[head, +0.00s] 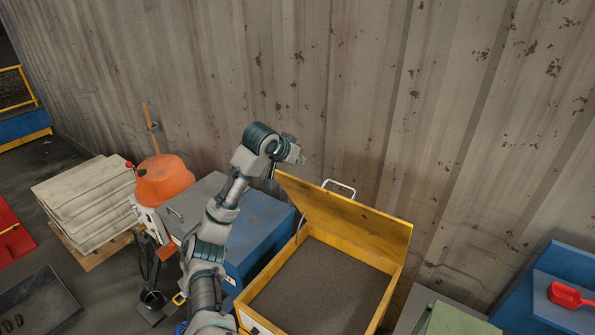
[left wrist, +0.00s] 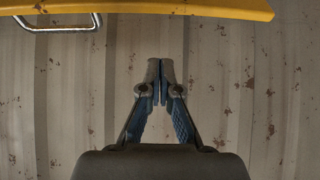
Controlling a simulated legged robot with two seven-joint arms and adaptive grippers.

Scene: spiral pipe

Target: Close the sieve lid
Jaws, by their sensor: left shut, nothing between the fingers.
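The sieve is a yellow box (head: 382,303) with a dark grey mesh or filling inside, in the lower middle of the head view. Its yellow lid (head: 345,220) stands raised and tilted at the back of the box. A pale metal handle (head: 341,187) shows behind the lid's upper edge. My left gripper (left wrist: 161,72) is shut and empty in the left wrist view, with the wall behind it. The lid's edge (left wrist: 180,8) and the handle (left wrist: 62,24) are apart from its fingertips. In the head view my left wrist is beside the lid's upper left corner. My right gripper is out of view.
A rusty corrugated wall (head: 380,90) runs close behind the lid. A blue cabinet (head: 257,232) stands left of the box. An orange hopper (head: 163,180) and stacked pale bags (head: 85,200) are farther left. A green box (head: 455,320) and a red scoop (head: 568,295) lie at right.

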